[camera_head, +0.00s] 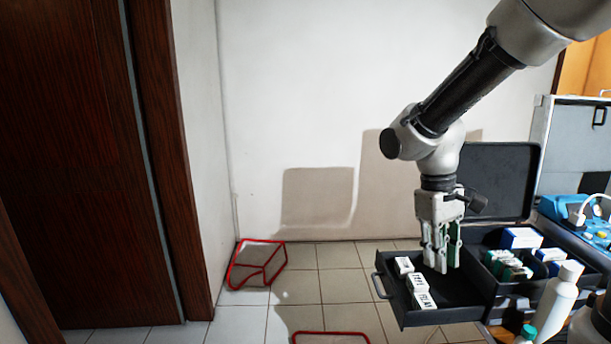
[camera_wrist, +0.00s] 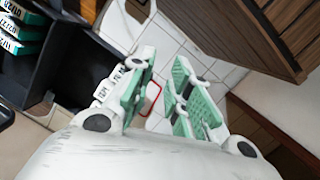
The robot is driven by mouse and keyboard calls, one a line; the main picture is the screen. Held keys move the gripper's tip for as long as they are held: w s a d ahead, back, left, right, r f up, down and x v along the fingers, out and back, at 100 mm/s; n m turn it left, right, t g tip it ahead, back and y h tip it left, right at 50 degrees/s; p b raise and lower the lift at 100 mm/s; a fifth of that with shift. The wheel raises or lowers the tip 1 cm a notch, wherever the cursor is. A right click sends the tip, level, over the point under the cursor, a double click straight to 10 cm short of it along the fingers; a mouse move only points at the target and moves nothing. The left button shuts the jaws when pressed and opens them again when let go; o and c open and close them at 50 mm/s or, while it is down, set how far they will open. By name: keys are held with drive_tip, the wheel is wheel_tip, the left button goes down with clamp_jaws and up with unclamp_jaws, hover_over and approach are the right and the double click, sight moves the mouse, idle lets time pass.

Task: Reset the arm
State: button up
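My gripper (camera_head: 441,262) hangs from my arm, pointing down, above the open drawer (camera_head: 459,313) of a dark case. Its fingers have green pads and stand apart in the wrist view (camera_wrist: 165,65). Nothing is between them; only floor tiles show through the gap. Small white boxes (camera_head: 419,282) with dark print stand in a row along the left side of the drawer. The rest of the drawer looks empty, though my fingers hide part of it.
The case's raised lid (camera_head: 499,182) stands behind the gripper. Its compartments hold green-white boxes (camera_head: 508,265) and blue-white boxes (camera_head: 521,238). A white bottle (camera_head: 556,302) stands at right. Red frames (camera_head: 257,264) rest on the floor. The floor left of the drawer is mostly clear.

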drive_tip(key=s+d+r+m+t+y, duration=0.1)
drive_tip(key=s+d+r+m+t, duration=0.3)
drive_tip(key=s+d+r, duration=0.5)
drive_tip(key=shift+s+d+r+m+t+y, duration=0.3)
drive_tip(key=shift+s+r+t, duration=0.4)
drive_tip(key=shift+t, duration=0.4)
